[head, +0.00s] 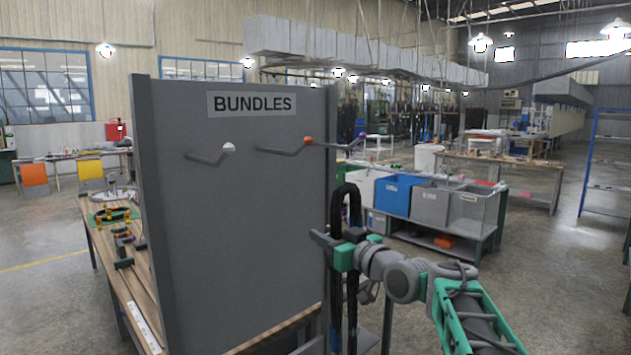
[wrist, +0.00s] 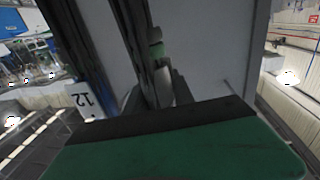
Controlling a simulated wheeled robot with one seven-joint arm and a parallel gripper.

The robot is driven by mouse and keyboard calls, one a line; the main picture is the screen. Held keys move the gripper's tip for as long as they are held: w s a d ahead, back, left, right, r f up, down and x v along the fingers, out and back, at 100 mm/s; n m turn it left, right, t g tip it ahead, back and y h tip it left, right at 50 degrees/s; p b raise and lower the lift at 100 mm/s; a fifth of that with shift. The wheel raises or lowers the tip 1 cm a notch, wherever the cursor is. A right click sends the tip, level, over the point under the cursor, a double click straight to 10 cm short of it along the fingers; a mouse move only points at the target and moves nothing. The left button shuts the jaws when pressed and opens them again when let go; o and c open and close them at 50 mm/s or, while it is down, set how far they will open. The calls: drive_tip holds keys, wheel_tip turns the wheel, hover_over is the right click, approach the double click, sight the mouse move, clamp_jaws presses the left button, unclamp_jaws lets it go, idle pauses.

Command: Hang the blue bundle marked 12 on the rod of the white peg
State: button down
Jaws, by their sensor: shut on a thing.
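The bundle marked 12 (head: 337,210) is a dark, nearly black looped hose, hanging upright in front of the board's right edge in the head view. Its loop stands above my gripper (head: 338,252) and its strands hang below. My gripper is shut on it. In the wrist view the dark strands (wrist: 88,40) run along the left, with a white tag (wrist: 85,100) reading 12 upside down. The white peg (head: 228,148) is a grey bent rod with a white tip, high on the board's left half; its rod looks bare. My gripper is to its right and lower.
A wooden bench (head: 125,300) lies left. Blue and grey bins (head: 397,195) stand behind on the right.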

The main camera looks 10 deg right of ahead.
wheel_tip(320, 180, up, 23)
drive_tip(key=w+a+p, duration=0.1)
drive_tip(key=a+p, duration=0.1)
drive_tip(key=p, duration=0.4)
drive_tip(key=w+d+b+v, duration=0.1)
drive_tip(key=d+b+v, duration=0.1)
drive_tip(key=v, duration=1.6)
drive_tip(key=shift+s+d+r+t+h+b, duration=0.2)
drive_tip(key=shift+d+t+h+b, duration=0.15)
drive_tip(key=shift+b, duration=0.5)
drive_tip(key=shift+f, duration=0.1)
